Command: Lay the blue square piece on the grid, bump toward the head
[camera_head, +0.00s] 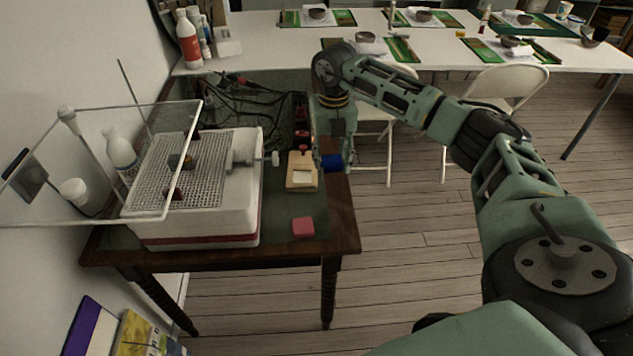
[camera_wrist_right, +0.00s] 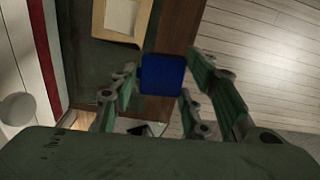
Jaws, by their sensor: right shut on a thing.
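The blue square piece (camera_head: 332,162) is held by my right gripper (camera_head: 333,158) above the table's right edge, right of the wooden block. The grid (camera_head: 207,160) is a pale perforated sheet on top of a white box, left of the gripper. A grey fitting with a pale knob (camera_head: 245,152) stands at the grid's right edge; it may be the head. My left gripper is out of view.
Small dark pieces (camera_head: 175,193) lie on the grid. A clear framed panel (camera_head: 165,216) stands over its left side. A wooden block with a white label (camera_head: 302,172) and a pink block (camera_head: 303,227) lie on the dark table. Cables (camera_head: 245,95) fill the back.

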